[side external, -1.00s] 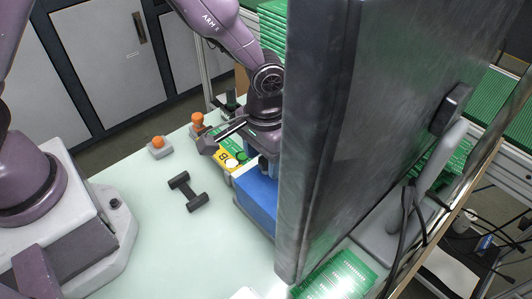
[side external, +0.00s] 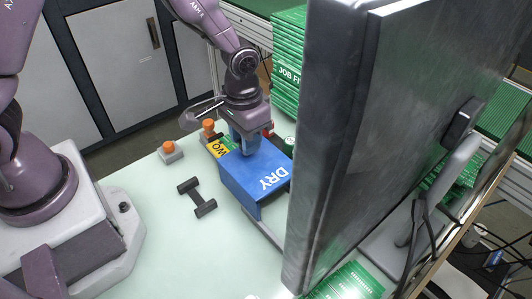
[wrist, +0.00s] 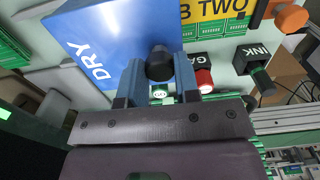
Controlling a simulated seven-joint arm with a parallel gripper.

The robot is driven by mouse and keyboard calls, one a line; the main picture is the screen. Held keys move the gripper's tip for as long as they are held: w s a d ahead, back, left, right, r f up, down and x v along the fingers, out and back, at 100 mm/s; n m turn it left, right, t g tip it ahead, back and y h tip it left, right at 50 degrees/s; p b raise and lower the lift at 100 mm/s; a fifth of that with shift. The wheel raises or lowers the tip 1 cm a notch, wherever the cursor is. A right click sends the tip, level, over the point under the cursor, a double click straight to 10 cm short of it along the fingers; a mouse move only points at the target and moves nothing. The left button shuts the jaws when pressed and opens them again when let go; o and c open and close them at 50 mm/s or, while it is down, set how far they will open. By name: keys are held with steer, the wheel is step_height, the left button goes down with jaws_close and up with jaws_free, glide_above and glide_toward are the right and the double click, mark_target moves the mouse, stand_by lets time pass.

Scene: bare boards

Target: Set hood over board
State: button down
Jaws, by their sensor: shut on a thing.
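The hood (side external: 240,182) is a blue box-like cover with "DRY" in white. It is in the middle of the side view, partly behind the large grey panel, and fills the upper left of the wrist view (wrist: 105,45). My gripper (side external: 246,142) is shut on the hood at its top; in the wrist view the fingers (wrist: 155,78) are beside a dark round knob (wrist: 160,62). The hood seems raised, with a grey strip below it. A yellow "TWO" label (side external: 219,148) lies beyond it, with green boards (wrist: 207,32) beside it. Any board under the hood is hidden.
The large grey panel (side external: 350,130) blocks the right side. Orange-topped knobs (side external: 170,150) stand at the back left. Green boards (side external: 345,283) lie at the front, and a green "JOB" stack (side external: 290,75) stands behind.

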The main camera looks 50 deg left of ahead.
steer(key=a, duration=0.8)
steer(key=shift+a+r, duration=0.1)
steer(key=shift+a, duration=0.3)
steer(key=c, duration=0.8)
jaws_free()
steer(key=shift+c, duration=0.2)
step_height(320, 180, up, 13)
